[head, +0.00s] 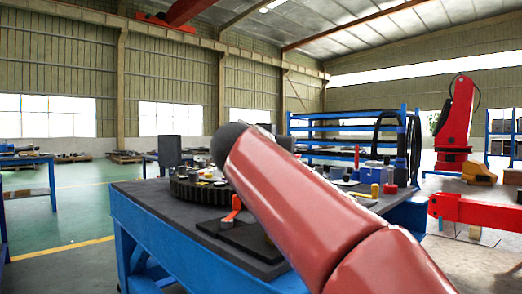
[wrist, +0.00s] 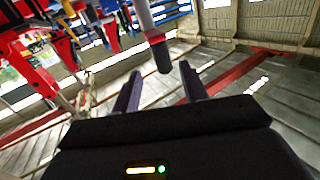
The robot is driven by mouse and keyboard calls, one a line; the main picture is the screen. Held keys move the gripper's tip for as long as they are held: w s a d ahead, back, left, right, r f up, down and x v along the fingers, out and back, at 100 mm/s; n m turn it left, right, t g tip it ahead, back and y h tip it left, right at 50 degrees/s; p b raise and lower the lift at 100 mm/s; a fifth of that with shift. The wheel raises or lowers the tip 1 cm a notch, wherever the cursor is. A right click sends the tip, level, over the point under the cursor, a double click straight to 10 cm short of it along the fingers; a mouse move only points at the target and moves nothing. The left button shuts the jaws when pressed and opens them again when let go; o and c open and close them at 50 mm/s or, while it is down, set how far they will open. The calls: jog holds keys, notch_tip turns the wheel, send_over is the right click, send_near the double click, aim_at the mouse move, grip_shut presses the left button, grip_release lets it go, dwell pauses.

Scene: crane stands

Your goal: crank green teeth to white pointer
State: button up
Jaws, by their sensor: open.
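A dark toothed wheel (head: 200,190) lies flat on the dark-topped bench. Small pale and coloured pieces sit on top of it. I cannot make out green teeth or a white pointer. An orange-red piece (head: 233,208) stands in front of the wheel, by a dark plate (head: 250,238). My red arm crosses the head view and hides part of the bench; my gripper is not visible there. In the wrist view my gripper (wrist: 160,70) is open. A grey rod with a dark end (wrist: 158,50) shows between and beyond the fingers; whether it touches them, I cannot tell.
The blue-framed bench (head: 150,205) has several small items at its far right, including a yellow-and-red one (head: 375,190). A blue rack (head: 350,128) stands behind. Red machinery (head: 455,125) is at the right. Open floor (head: 85,190) lies left.

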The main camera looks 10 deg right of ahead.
jog(key=shift+n+t, duration=0.3)
jog(key=x, duration=0.2)
jog(key=p+x, duration=0.1)
jog(key=x, duration=0.2)
jog(key=p+x, duration=0.1)
jog(key=x, duration=0.1)
jog(key=shift+w+r, duration=0.35)
jog(key=shift+r, duration=0.05)
grip_shut()
